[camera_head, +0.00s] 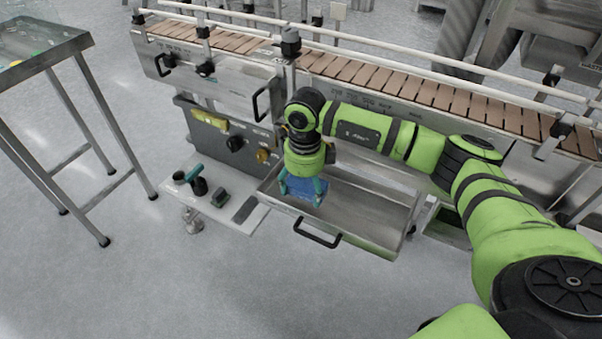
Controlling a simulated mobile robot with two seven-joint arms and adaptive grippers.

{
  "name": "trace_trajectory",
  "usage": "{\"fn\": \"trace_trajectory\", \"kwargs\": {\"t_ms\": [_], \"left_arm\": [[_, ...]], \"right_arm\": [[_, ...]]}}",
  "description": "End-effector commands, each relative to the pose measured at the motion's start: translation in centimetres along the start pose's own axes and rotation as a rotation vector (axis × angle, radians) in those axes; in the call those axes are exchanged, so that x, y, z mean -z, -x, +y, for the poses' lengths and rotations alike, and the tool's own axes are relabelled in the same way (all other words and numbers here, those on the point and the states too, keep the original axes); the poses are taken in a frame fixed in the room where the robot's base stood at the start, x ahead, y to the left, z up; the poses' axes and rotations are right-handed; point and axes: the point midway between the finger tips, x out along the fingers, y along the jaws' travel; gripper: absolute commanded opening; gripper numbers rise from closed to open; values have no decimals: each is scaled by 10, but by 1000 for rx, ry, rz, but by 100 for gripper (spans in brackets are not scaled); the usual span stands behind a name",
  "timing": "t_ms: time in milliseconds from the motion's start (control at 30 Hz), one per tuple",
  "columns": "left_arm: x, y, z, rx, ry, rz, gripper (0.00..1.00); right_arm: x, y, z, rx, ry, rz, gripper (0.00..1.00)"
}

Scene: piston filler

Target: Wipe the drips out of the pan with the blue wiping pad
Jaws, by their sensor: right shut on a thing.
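The pan (372,231) is a shallow metal drawer-like tray with a black handle on its front wall, pulled out below the conveyor. My right gripper (303,192) points down over the left part of the pan. It is shut on the blue wiping pad (309,201), which is low inside the pan near the front wall. I cannot tell whether the pad touches the pan's floor. No drips can be made out in the pan; my arm hides part of it. My left gripper is not in view.
A small white shelf (229,208) left of the pan holds a teal-handled tool and a dark block. The slatted conveyor (400,85) runs behind my right arm. A metal table (40,60) stands at the left. The floor in front is clear.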

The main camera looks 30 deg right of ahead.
Motion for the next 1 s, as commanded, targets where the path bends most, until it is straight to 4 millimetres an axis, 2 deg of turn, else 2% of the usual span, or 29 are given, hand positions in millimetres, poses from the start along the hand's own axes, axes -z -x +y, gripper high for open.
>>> {"fn": "trace_trajectory", "kwargs": {"t_ms": [33,333,1000], "left_arm": [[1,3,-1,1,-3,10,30],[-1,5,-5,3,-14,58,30],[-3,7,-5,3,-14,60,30]], "right_arm": [[0,8,-2,1,-2,-1,52],[3,32,-9,1,-5,0,52],[4,34,-8,0,19,1,52]]}}
